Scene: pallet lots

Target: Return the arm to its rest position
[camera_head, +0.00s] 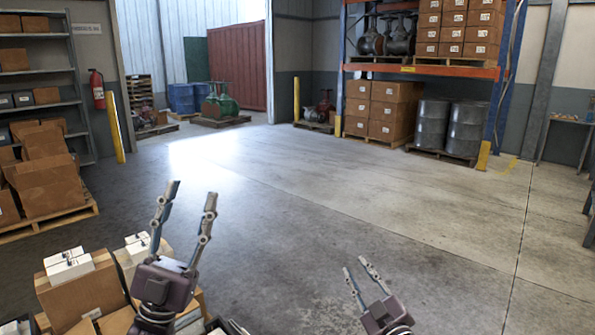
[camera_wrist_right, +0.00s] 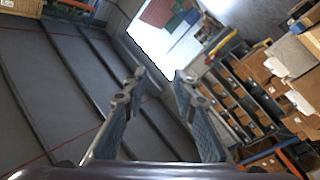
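My left gripper (camera_head: 188,203) points upward at the lower left of the head view, in front of a stack of cardboard boxes. Its two fingers are apart, with nothing between them. My right gripper (camera_head: 357,264) is at the bottom of the head view, right of the left one, over the bare concrete floor. In the right wrist view its two fingers (camera_wrist_right: 160,78) stand apart and nothing is between them. Parts of both arms below the grippers are out of the head view.
Cardboard boxes (camera_head: 82,288) with white packages on top stand close behind my left gripper. A loaded pallet (camera_head: 45,226) and grey shelving (camera_head: 74,65) are at the left. A pallet rack (camera_head: 420,71) with boxes and drums stands at the back right. The middle floor is clear.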

